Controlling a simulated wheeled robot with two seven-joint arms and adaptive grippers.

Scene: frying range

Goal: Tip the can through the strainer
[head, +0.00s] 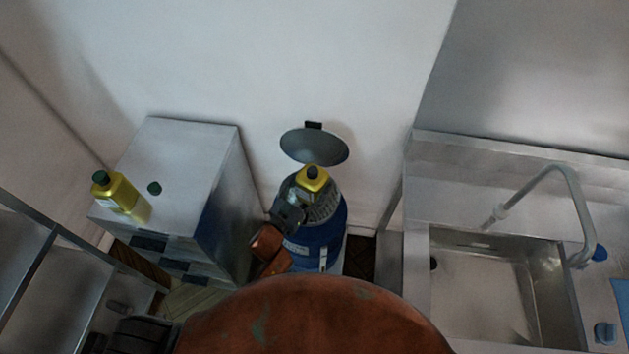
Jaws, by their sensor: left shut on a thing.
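A yellow can (314,182) with a dark top is held over the mouth of a blue drum (328,240). My left gripper (298,203) is shut on the can, with the copper-coloured arm link below it. A grey strainer (327,212) sits in the drum's top, just below and partly behind the can. I cannot tell how far the can is tilted or whether anything flows from it. A round grey lid (314,146) stands open behind the drum.
A steel cabinet (190,150) stands left of the drum. A steel sink (490,290) with a curved tap (560,185) is at the right.

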